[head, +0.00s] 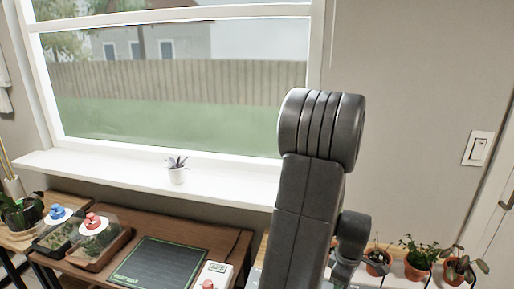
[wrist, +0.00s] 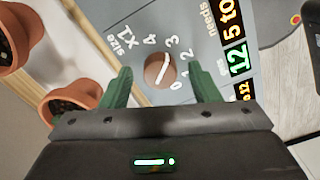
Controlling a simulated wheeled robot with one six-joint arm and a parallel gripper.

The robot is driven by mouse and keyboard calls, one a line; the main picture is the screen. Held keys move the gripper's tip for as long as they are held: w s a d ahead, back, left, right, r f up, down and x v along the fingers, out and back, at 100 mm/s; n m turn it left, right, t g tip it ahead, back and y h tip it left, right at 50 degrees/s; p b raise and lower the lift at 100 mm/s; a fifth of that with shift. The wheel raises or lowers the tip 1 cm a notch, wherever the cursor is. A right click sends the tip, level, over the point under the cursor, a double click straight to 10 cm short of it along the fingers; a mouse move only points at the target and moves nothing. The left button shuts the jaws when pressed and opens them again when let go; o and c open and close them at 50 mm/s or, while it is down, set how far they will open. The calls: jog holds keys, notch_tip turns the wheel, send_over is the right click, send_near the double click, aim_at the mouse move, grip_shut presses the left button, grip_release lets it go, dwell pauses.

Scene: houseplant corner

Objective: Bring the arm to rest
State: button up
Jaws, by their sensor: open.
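My arm (head: 307,190) stands raised in the middle of the head view, with its dark grey links in front of the window sill and the wall. My gripper is not visible in the head view. In the wrist view my gripper (wrist: 163,82) has its two green fingers spread apart with nothing held between them. Beyond the fingers is a grey panel (wrist: 190,60) with a round brown dial (wrist: 160,70) with a white pointer and numbers around it. I cannot tell how far the fingertips are from the panel.
Terracotta pots (wrist: 75,103) are close on the wrist view's left. In the head view, potted plants (head: 418,262) stand at right. A brown table (head: 150,228) bears domed trays, a dark mat (head: 160,264) and a white device (head: 214,272). A small plant (head: 177,174) stands on the sill.

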jog(key=m+p, duration=0.1)
jog(key=m, duration=0.4)
jog(key=m+p, duration=0.1)
jog(key=m, duration=0.3)
jog(key=shift+m, duration=0.4)
jog(key=m+p, duration=0.1)
jog(key=m, duration=0.3)
jog(key=shift+r+m, duration=0.1)
jog(key=shift+m, duration=0.3)
jog(key=shift+m+p, duration=1.05)
jog(key=shift+m, duration=1.15)
